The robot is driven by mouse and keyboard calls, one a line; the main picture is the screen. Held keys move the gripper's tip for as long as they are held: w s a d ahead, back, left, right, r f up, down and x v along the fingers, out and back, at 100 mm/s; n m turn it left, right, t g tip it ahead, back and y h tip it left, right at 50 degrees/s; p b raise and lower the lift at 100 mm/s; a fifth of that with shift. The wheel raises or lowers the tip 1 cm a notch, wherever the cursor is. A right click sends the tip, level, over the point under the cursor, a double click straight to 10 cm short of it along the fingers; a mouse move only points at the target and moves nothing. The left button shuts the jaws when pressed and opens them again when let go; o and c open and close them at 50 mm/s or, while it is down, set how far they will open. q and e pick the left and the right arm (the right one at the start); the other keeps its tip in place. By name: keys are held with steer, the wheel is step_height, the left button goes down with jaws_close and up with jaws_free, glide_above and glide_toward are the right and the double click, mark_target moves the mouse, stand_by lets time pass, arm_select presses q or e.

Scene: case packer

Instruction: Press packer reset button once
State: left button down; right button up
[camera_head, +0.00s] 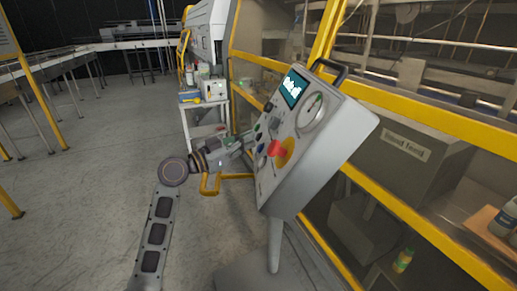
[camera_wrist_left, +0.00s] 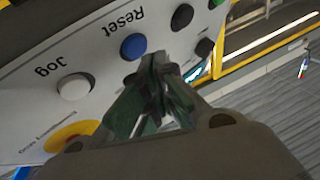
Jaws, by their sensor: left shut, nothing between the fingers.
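The packer control box (camera_head: 330,125) stands tilted on a post in the head view, with a lit screen, a dial and several buttons on its face. In the left wrist view the blue button (camera_wrist_left: 133,46) sits beside the upside-down word "Reset" (camera_wrist_left: 126,20). My left gripper (camera_head: 247,141) is at the button side of the panel. Its fingertips (camera_wrist_left: 155,62) are shut and empty, beside the blue button's lower right edge. I cannot tell whether they touch the button or the panel. My right gripper is not in view.
A white "Jog" button (camera_wrist_left: 73,87) and dark buttons (camera_wrist_left: 181,17) flank the blue one. A red emergency stop (camera_head: 275,148) on a yellow disc is close by. The yellow-framed machine (camera_head: 415,215) stands behind the box. Grey floor (camera_head: 95,165) is open at left.

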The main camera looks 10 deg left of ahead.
arm_select(q)
steer(key=shift+a, duration=0.1)
steer(key=shift+s+a+r+b, duration=0.1)
steer(key=shift+s+a+r, duration=0.1)
steer(key=shift+a+r, duration=0.35)
steer(key=shift+s+a+r+b, duration=0.15)
steer(key=shift+a+r, duration=0.15)
steer(key=shift+a, duration=0.5)
steer(key=shift+s+a+r+b, duration=0.1)
steer(key=shift+s+a+r, duration=0.1)
steer(key=shift+a+r, duration=0.35)
steer(key=shift+a+f, duration=0.15)
steer(key=shift+f, duration=0.05)
